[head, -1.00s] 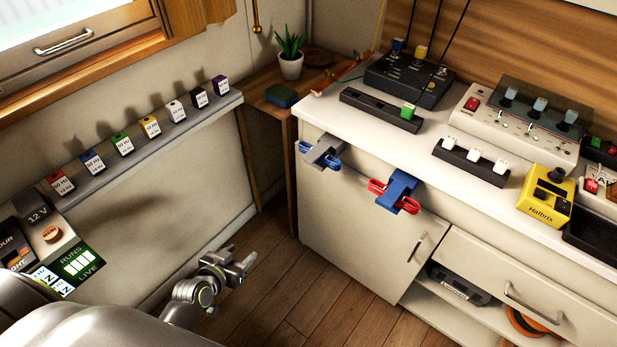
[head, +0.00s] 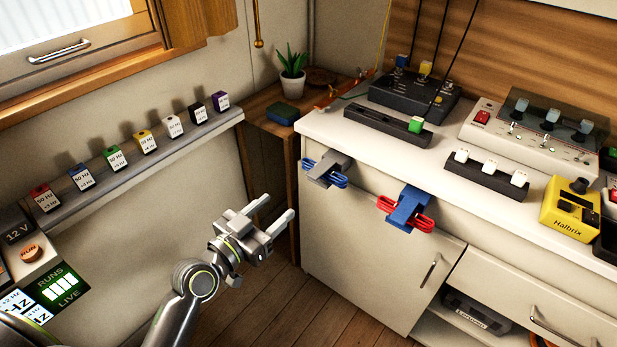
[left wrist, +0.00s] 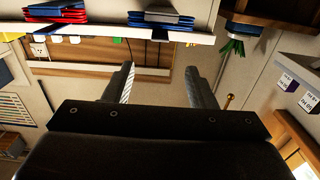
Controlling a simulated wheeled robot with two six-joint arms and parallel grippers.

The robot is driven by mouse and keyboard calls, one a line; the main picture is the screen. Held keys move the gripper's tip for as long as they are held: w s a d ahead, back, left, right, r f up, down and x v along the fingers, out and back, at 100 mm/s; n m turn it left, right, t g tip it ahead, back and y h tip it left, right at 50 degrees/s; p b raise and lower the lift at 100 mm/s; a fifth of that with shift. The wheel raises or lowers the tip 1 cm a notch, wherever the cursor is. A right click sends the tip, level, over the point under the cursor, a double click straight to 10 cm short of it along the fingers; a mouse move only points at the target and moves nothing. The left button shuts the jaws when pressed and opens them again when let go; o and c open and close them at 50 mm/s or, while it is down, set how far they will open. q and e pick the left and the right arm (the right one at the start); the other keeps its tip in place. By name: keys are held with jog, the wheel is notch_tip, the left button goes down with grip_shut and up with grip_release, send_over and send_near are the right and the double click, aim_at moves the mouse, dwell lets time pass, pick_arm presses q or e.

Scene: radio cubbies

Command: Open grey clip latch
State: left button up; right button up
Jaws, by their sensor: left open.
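The grey clip latch (head: 328,168), a grey body with blue handles, sits on the front edge of the white counter in the head view. A second clip, blue with red handles (head: 406,210), sits to its right on the same edge. My left gripper (head: 277,212) is open and empty, its two fingers apart, in front of the cabinet and below and left of the grey latch, not touching it. In the left wrist view the open fingers (left wrist: 160,75) show with nothing between them. Whether the latch is clamped shut is too small to tell. My right gripper is not in view.
The white cabinet door (head: 360,260) lies below the clips. A wall shelf (head: 130,165) with several small labelled blocks runs along the left. A plant (head: 292,75) stands on a wooden corner table. Radio gear covers the counter. Floor space below my left gripper is free.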

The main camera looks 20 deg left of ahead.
aim_at(310, 177)
pick_arm(q)
jog(key=x, duration=1.2)
jog(key=shift+w+f+p, duration=0.1)
jog(key=shift+w+p, duration=0.05)
jog(key=shift+p, duration=0.15)
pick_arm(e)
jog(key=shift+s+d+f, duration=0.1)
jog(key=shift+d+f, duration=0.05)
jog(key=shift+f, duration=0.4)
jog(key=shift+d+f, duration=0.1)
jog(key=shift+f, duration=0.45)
pick_arm(q)
jog(key=shift+c, duration=0.4)
grip_shut()
